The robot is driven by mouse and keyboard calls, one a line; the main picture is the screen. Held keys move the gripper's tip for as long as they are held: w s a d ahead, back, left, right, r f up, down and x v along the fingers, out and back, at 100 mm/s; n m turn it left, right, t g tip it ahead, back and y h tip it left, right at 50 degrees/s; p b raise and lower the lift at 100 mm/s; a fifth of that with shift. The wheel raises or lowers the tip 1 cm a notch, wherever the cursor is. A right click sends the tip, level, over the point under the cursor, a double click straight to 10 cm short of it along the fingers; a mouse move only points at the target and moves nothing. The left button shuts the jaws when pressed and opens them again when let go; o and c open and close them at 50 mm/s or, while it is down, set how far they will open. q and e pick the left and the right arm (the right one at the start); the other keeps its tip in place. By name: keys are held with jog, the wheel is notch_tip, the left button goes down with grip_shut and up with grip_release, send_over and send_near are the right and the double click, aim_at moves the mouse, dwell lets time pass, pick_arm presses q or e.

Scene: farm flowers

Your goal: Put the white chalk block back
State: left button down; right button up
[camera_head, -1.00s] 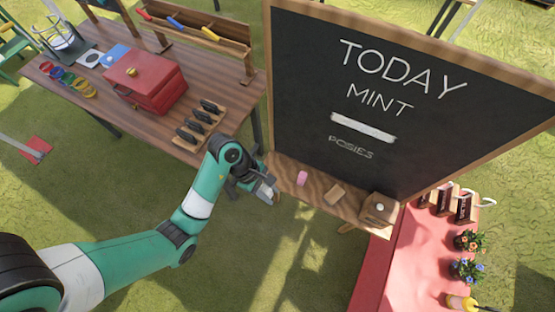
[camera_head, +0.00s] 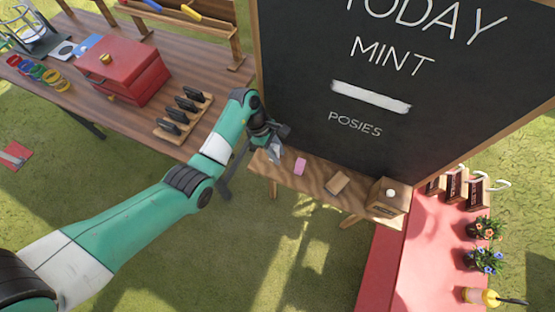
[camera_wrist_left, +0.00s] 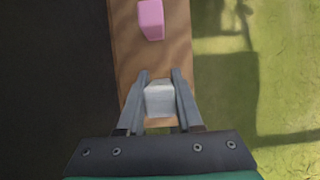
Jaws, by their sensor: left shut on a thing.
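The white chalk block (camera_wrist_left: 160,98) sits between the two fingers of my left gripper (camera_wrist_left: 160,90), which is shut on it, over the left end of the wooden ledge. In the head view my left gripper (camera_head: 274,152) is at the ledge's left end, and the block is small and hard to make out there. The wooden ledge (camera_head: 313,176) runs along the foot of the chalkboard (camera_head: 350,110). Whether the block touches the ledge I cannot tell. A pink chalk block (camera_head: 300,166) lies on the ledge just beyond; it also shows in the left wrist view (camera_wrist_left: 151,19). My right gripper is not in view.
A wooden eraser (camera_head: 337,183) and a small wooden box (camera_head: 388,196) stand farther right on the ledge. A table with a red toolbox (camera_head: 120,70) is at the left. A pink table (camera_head: 425,265) with flowers is at the right. Grass lies open in front.

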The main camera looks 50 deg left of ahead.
pick_arm(q)
jog(key=shift+w+a+f+b, duration=0.15)
jog(key=shift+f+b, duration=0.85)
jog(key=shift+f, duration=0.9)
jog(key=shift+r, duration=0.15)
jog(key=c, duration=0.6)
grip_release()
jog(key=shift+o, duration=0.2)
